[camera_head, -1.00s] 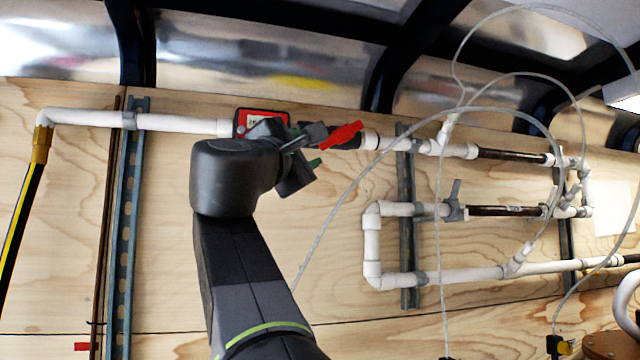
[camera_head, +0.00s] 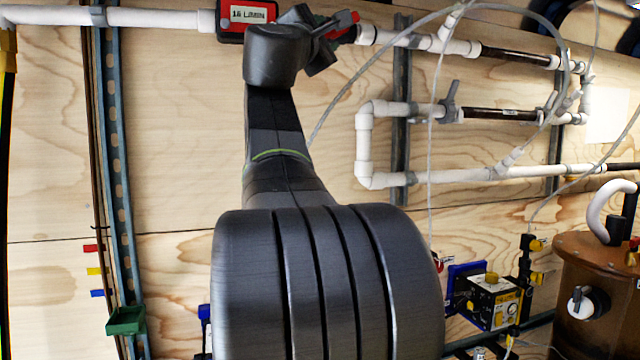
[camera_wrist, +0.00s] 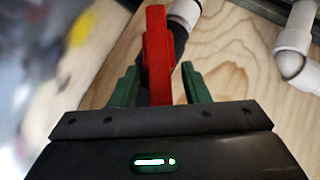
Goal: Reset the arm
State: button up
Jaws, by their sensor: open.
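My gripper (camera_head: 322,42) is at the upper pipe line, beside the red valve handle (camera_head: 343,22). In the wrist view, the green fingers of my gripper (camera_wrist: 160,84) stand apart, one on each side of the red handle (camera_wrist: 157,50). Small gaps seem to show beside the handle; I cannot tell whether a finger touches it. My dark arm reaches up from the bottom middle of the head view and hides part of the wall.
A red flow meter (camera_head: 250,14) is left of my gripper on the white pipe (camera_head: 160,18). A looped white pipe (camera_head: 365,150) and loose clear hoses are on the right. A yellow-black pump (camera_head: 493,300) and brown tank (camera_head: 580,270) stand lower right. Bare plywood lies left.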

jog(key=shift+w+r, duration=0.1)
jog(key=shift+w, duration=0.05)
dwell(0.3)
jog(key=shift+s+f, duration=0.25)
jog(key=b+v, duration=0.5)
jog(key=v, duration=0.8)
jog(key=p+x, duration=0.1)
jog(key=x, duration=0.3)
jog(key=p+x, duration=0.2)
jog(key=x, duration=0.3)
jog(key=p+x, duration=0.2)
jog(key=x, duration=0.2)
jog(key=shift+w+r, duration=0.2)
jog(key=shift+r, duration=0.2)
jog(key=shift+w+r+m+g+p, duration=0.2)
jog(key=shift+m+g+p, duration=0.1)
jog(key=shift+p, duration=0.35)
jog(key=shift+s+a+r+m+p, duration=0.15)
jog(key=shift+s+m+p, duration=0.25)
jog(key=shift+p, duration=0.25)
jog(key=shift+w+m+g+p, duration=0.2)
jog(key=shift+m+g+p, duration=0.25)
jog(key=shift+g, duration=0.15)
